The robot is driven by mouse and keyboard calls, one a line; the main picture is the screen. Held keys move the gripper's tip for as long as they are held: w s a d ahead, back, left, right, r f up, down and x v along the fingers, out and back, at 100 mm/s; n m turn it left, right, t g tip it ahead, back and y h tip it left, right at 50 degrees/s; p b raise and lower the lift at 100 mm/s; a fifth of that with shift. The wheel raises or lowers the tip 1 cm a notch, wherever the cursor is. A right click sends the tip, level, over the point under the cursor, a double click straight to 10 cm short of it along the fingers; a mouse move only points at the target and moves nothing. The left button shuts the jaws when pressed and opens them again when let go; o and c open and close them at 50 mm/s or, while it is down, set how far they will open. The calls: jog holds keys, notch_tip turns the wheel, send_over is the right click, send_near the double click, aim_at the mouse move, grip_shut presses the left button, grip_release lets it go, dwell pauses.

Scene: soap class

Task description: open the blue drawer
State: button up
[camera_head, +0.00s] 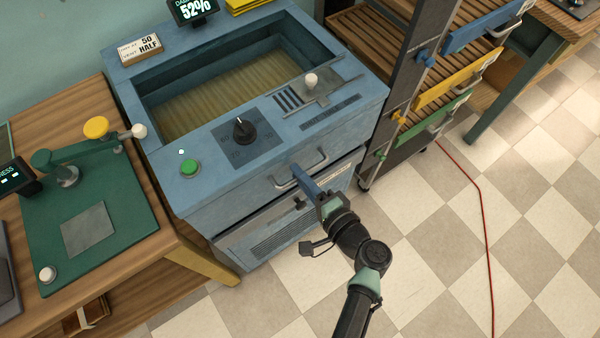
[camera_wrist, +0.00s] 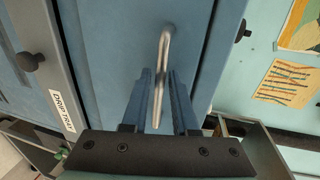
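The blue drawer front (camera_head: 240,215) is in the upper face of the blue cabinet and appears closed in the head view. Its metal bar handle (camera_head: 281,184) shows at my gripper (camera_head: 300,174). In the wrist view the handle (camera_wrist: 163,68) runs between the two blue fingers of my gripper (camera_wrist: 162,92). The fingers stand close on either side of the bar; whether both touch it is unclear. The drawer front (camera_wrist: 110,40) fills the space behind them.
Below is a panel (camera_head: 262,243) with a dark knob and a "DRIP TRAY" label (camera_wrist: 61,111). A rack at right holds a blue tray (camera_head: 480,30), yellow tray (camera_head: 450,87) and green tray (camera_head: 425,122). A wooden bench (camera_head: 130,258) stands left. Checkered floor at right is mostly clear.

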jog(key=shift+w+a, duration=0.1)
jog(key=shift+w, duration=0.1)
grip_shut()
dwell(1.4)
